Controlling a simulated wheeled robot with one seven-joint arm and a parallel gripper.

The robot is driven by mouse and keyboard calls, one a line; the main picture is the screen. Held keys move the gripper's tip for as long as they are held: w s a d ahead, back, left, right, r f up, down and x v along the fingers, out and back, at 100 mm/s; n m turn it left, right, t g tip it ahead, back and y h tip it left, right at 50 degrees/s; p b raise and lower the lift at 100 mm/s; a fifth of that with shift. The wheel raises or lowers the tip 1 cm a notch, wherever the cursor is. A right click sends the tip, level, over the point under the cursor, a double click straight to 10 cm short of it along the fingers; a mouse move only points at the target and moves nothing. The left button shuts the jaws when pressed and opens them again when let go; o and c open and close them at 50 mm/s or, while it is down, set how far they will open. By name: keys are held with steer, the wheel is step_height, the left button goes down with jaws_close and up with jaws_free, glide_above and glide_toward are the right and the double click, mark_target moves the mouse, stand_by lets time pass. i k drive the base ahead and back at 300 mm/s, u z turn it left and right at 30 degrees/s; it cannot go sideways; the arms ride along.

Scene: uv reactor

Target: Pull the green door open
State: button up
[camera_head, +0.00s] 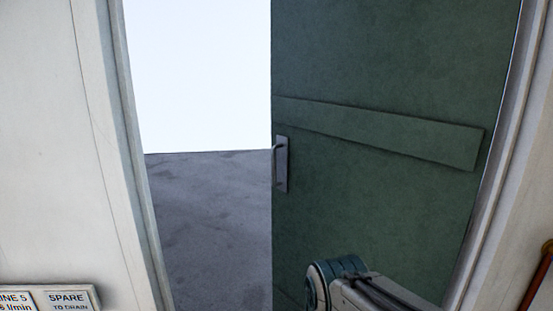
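The green door (385,75) fills the right part of the doorway in the head view. It stands ajar, with a wide gap between its left edge and the left side of the frame. A raised band crosses it. A metal pull handle on a plate (281,164) sits near its left edge. Part of my arm shows at the bottom, in front of the door's lower part. My gripper is not in view, and nothing is seen touching the handle.
The left doorway frame (138,180) and pale wall (60,120) stand at the left. Through the gap lie a grey floor (210,225) and a bright background. Small label signs (68,298) are at the bottom left. A reddish-brown bar (538,282) is at the lower right.

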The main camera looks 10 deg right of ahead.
mark_target(385, 113)
steer(key=z, duration=0.1)
steer(key=i, duration=1.05)
steer(key=u, duration=0.45)
